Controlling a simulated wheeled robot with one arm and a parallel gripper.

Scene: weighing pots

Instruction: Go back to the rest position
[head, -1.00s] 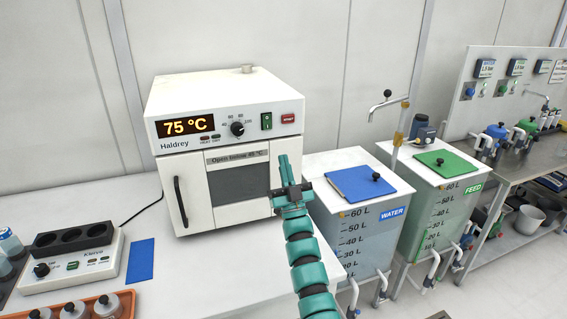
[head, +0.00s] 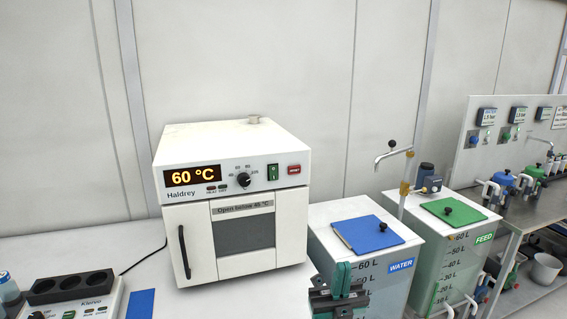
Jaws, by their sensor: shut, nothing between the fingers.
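My gripper (head: 340,283) is at the bottom of the head view, right of centre. It is shut with nothing in it. It shows in front of the water tank (head: 375,262) and just right of the oven's lower right corner, apart from the oven. The oven (head: 232,200) is white, its door is shut, and its display (head: 192,176) reads 60 °C. A label on the door says "Open below 45 °C". Most of my arm is below the picture's edge.
A block heater (head: 72,288) and a blue pad (head: 141,304) lie on the bench at lower left. The water tank has a blue lid (head: 367,234); the feed tank (head: 443,260) stands right of it. A steel bench (head: 530,212) with pots stands at far right.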

